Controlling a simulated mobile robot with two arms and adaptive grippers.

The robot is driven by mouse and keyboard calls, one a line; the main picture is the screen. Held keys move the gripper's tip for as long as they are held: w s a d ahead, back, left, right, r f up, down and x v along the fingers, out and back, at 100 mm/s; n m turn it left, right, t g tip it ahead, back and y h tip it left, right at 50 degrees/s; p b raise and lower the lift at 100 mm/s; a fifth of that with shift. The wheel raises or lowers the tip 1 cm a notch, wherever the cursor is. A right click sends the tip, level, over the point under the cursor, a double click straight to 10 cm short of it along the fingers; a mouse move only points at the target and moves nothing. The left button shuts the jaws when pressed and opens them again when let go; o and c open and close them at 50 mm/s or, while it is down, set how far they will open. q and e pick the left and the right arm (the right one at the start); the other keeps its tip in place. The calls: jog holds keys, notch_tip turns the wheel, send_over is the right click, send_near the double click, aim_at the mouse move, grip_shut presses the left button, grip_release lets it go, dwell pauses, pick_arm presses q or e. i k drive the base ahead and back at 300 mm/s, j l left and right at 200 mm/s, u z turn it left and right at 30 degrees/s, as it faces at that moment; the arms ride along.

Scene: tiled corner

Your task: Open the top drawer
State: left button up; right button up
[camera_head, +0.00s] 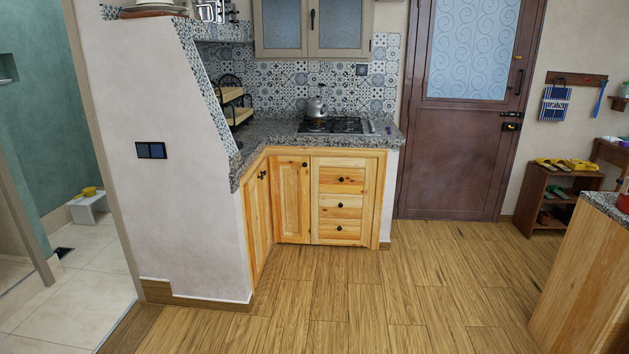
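A wooden drawer unit with several stacked drawer fronts is set under the granite counter (270,132). The top drawer (325,181) is shut, flush with the unit, and has a dark round knob (340,179) at its middle. The middle drawer (325,206) and the bottom drawer (325,229) below it are also shut, each with a similar knob. Neither of my grippers shows in the head view, and the drawers stand some way off across the floor.
The wood floor (350,300) before the drawers is clear. A white partition wall (185,230) stands at left, a wooden counter (585,285) at right. A kettle (316,106) sits on the stove (345,126).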

aim_at(332, 180)
jog(key=i+u, duration=0.1)
jog(key=i, duration=2.25)
